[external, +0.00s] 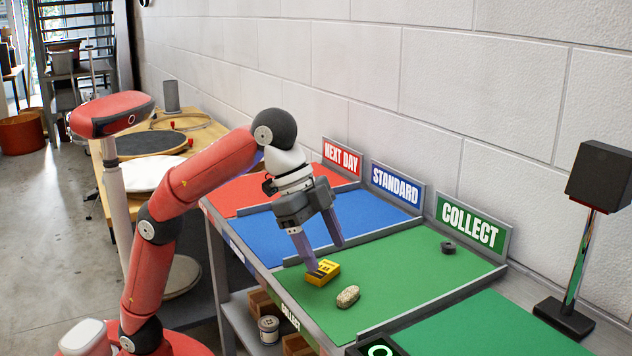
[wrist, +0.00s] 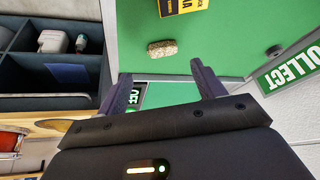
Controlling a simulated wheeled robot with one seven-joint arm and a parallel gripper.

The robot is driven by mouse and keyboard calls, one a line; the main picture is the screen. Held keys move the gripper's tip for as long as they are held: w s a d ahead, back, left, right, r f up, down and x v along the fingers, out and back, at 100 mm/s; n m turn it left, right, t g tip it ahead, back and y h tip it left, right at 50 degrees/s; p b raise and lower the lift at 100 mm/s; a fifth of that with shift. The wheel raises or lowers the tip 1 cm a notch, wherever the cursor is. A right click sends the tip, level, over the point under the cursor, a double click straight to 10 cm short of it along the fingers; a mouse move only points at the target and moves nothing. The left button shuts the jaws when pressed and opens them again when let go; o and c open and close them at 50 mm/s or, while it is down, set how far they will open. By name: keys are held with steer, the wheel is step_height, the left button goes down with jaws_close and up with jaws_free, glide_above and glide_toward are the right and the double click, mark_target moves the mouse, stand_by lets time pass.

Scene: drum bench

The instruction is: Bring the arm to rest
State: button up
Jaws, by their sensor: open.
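My gripper (external: 322,256) is open and empty, its two purple-grey fingers pointing down over the green COLLECT section (external: 400,262). In the external view one fingertip appears close to a yellow box (external: 323,272); I cannot tell whether they touch. In the wrist view the fingers of my gripper (wrist: 160,85) are spread wide with nothing between them, and the yellow box (wrist: 178,8) is at the top edge, partly cut off. My arm is bent and reaches out over the bench.
A speckled stone-like object (external: 347,296) and a small dark round object (external: 448,247) lie on the green section. Low grey dividers separate it from the blue STANDARD section (external: 350,218) and red NEXT DAY section (external: 270,188). A black speaker-like box (external: 601,176) stands on a pole at right.

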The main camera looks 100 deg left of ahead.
steer(key=s+d+f+t+y+b, duration=0.2)
steer(key=s+f+t+b, duration=0.1)
steer(key=s+f, duration=1.85)
steer(key=s+a+f+n+g+p, duration=0.2)
steer(key=s+a+f+n+p, duration=0.1)
steer(key=a, duration=0.5)
steer(key=s+f+p, duration=0.1)
steer(key=s+f, duration=0.1)
steer(key=s, duration=0.1)
steer(key=shift+s+f+n+h+p, duration=0.15)
steer(key=shift+f+n+h+p, duration=0.2)
steer(key=shift+f+n+h, duration=0.05)
steer(key=shift+a, duration=0.1)
